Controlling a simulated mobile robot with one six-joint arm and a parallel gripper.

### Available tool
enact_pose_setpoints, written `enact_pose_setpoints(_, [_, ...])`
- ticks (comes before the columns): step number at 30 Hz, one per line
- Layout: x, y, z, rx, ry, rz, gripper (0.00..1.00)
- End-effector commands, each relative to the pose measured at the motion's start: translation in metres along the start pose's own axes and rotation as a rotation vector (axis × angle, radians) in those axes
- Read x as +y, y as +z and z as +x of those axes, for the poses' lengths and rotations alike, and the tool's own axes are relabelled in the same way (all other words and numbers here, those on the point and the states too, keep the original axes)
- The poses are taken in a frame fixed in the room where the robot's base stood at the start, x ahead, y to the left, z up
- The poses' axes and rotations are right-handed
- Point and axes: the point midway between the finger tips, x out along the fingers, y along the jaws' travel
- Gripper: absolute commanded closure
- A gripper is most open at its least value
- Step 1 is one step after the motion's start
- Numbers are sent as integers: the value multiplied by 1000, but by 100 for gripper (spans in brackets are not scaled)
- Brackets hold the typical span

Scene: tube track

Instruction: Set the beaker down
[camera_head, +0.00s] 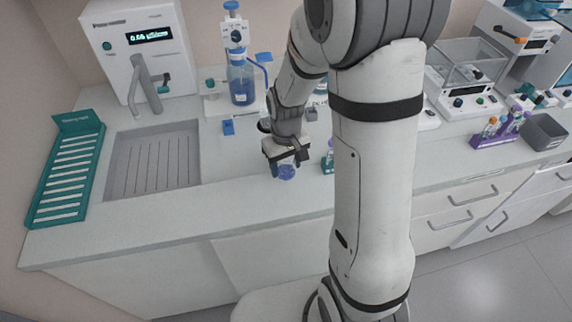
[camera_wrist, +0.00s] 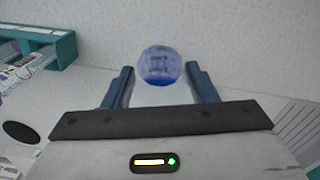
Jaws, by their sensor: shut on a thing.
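A small glass beaker (camera_head: 287,172) with blue content shows at the tip of my gripper (camera_head: 285,165) over the front part of the white bench. In the wrist view the beaker (camera_wrist: 160,66) sits between the two blue fingers of my gripper (camera_wrist: 160,88), which are shut on it. Its lower part appears dark blue and its wall is clear with faint markings. Whether its base touches the bench top cannot be told from these views.
A sink (camera_head: 153,162) and a teal drying rack (camera_head: 68,172) lie to the left. A blue-liquid bottle (camera_head: 241,83) stands behind. A balance (camera_head: 464,82), a purple tube rack (camera_head: 497,131) and a grey bin (camera_head: 544,132) are at the right. The bench (camera_head: 225,205) front is clear.

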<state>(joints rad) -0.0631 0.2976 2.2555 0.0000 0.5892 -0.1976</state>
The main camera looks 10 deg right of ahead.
Motion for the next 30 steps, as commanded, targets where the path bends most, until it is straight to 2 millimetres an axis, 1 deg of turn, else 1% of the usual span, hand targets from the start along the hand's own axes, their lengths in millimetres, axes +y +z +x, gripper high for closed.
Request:
enact_pose_setpoints(1, [0, 0, 6, -3, -1, 0, 70])
enact_pose_setpoints(3, [0, 0, 10, 0, 0, 0, 70])
enact_pose_setpoints(11, [0, 0, 11, 1, 0, -1, 70])
enact_pose_setpoints(14, [-1, 0, 15, 1, 0, -1, 70])
enact_pose_setpoints(15, [-1, 0, 14, 1, 0, -1, 46])
enact_pose_setpoints(21, [-1, 0, 14, 1, 0, -2, 30])
enact_pose_setpoints(23, [-1, 0, 14, 1, 0, -2, 26])
enact_pose_setpoints(30, [-1, 0, 12, 1, 0, -2, 26])
